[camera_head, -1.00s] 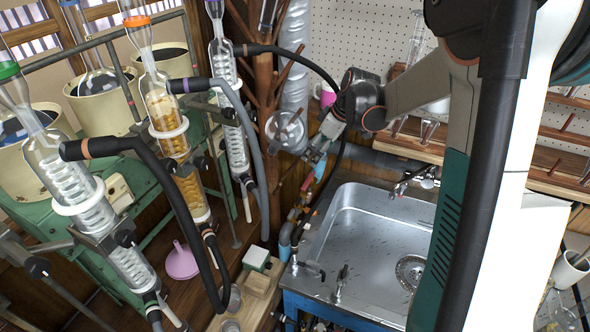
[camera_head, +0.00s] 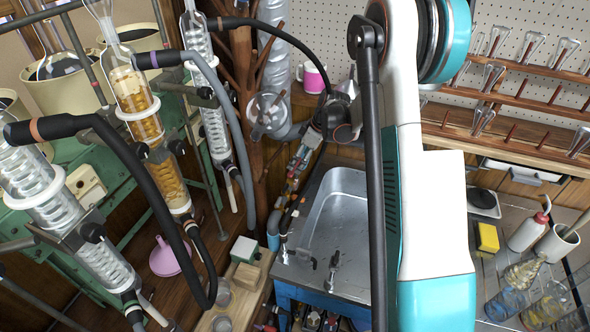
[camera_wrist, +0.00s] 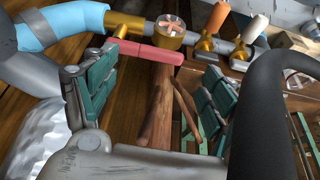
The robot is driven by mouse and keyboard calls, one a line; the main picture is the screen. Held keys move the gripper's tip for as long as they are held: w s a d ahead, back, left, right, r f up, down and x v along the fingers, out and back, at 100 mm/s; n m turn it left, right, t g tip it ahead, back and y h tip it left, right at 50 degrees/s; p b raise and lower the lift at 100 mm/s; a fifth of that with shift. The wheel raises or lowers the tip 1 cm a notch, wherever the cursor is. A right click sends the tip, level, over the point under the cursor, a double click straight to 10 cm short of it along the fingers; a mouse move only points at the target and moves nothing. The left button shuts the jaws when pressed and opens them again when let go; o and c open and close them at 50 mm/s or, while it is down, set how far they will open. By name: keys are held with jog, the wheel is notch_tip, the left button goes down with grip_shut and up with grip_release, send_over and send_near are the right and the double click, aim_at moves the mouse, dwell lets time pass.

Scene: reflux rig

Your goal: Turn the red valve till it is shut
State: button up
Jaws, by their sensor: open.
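The red valve's lever (camera_wrist: 147,48) shows in the wrist view as a pinkish-red bar, lying roughly crosswise. It joins a brass fitting (camera_wrist: 170,36) with a clear round top, on the pipework. My gripper (camera_wrist: 155,98) is open and empty, with one green-padded finger on each side of the view. The lever lies beyond the fingers, toward the top of the picture. I cannot tell how far off it is, and no contact shows. In the head view, my gripper is small and dark beside the pipework left of the sink, and the valve is too small to make out clearly.
A light-blue pipe (camera_wrist: 60,25) runs left of the lever. White and orange handles stand to its right. A thick black hose (camera_wrist: 265,110) crosses the wrist view's right side. Glass condensers (camera_head: 135,100) stand left of the metal sink (camera_head: 340,215).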

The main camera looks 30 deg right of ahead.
jog(key=b+x, duration=0.1)
jog(key=x, duration=0.4)
jog(key=shift+f, duration=0.1)
jog(key=c, duration=1.5)
